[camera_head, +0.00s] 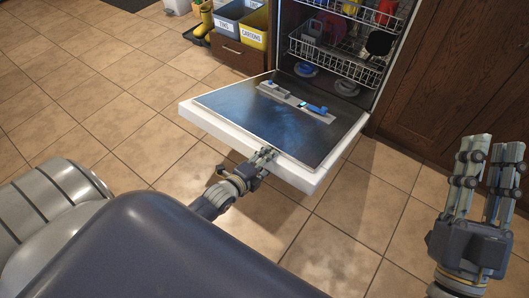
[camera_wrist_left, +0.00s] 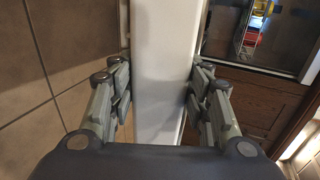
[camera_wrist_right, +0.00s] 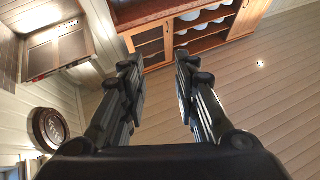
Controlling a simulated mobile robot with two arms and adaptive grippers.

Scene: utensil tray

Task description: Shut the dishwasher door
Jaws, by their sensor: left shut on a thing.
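The dishwasher door (camera_head: 330,157) is folded down and lies open, roughly level, with its dark inner panel facing up and a white rim around it. My left gripper (camera_head: 266,155) is at the door's near edge and is shut on that white edge. In the left wrist view the white door edge (camera_wrist_left: 165,70) runs between the two fingers of my left gripper (camera_wrist_left: 160,90), with a finger on each side. My right gripper (camera_head: 490,150) is raised at the right, away from the door, with its fingers apart and nothing between them; it also shows in the right wrist view (camera_wrist_right: 160,85).
The dishwasher's lower rack (camera_head: 335,62) holds several dishes inside the opening. Sorting bins (camera_head: 252,28) stand left of the machine over a wooden drawer front (camera_head: 240,55). A yellow boot (camera_head: 204,22) is farther left. The tiled floor (camera_head: 90,90) left of the door is clear.

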